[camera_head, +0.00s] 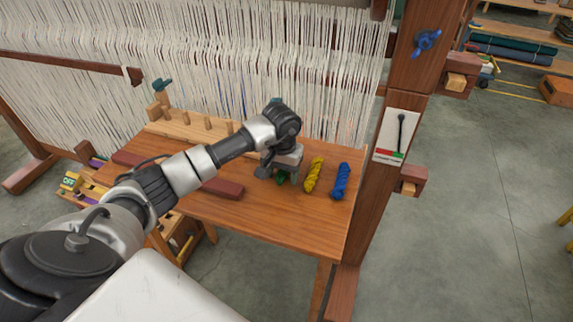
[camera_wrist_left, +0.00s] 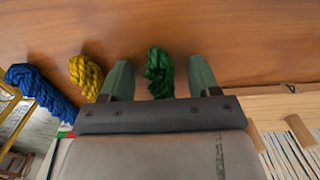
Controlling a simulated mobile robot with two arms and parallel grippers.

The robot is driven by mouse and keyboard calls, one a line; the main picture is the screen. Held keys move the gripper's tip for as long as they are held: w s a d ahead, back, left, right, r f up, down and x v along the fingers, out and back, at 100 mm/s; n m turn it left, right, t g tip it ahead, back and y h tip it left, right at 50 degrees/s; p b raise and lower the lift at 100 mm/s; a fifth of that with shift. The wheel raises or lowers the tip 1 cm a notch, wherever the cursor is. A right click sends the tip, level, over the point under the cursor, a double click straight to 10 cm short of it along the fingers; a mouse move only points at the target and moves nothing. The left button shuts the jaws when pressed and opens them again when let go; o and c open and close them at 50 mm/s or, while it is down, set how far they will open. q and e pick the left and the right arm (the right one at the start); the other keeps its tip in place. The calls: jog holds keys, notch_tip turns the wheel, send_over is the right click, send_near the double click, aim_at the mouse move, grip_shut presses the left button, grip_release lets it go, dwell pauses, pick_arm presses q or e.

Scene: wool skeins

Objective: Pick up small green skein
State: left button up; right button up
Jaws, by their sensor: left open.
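The small green skein (camera_wrist_left: 159,72) lies on the wooden table in the left wrist view, between the two open fingers of my left gripper (camera_wrist_left: 160,80). Gaps show on both sides of it in that view. In the head view the green skein (camera_head: 281,179) is mostly hidden under my left gripper (camera_head: 279,176), and only a bit of green shows. I cannot tell how high the fingertips are above the table. My right gripper is not in view.
A yellow skein (camera_head: 314,174) lies just right of the left gripper, with a blue skein (camera_head: 341,181) beyond it. A pegged wooden board (camera_head: 184,129) lies along the table's back. The loom post (camera_head: 390,185) stands to the right. The table front (camera_head: 268,222) is clear.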

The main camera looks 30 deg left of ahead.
pick_arm(q)
jog(key=c, duration=1)
jog(key=shift+r, duration=0.1)
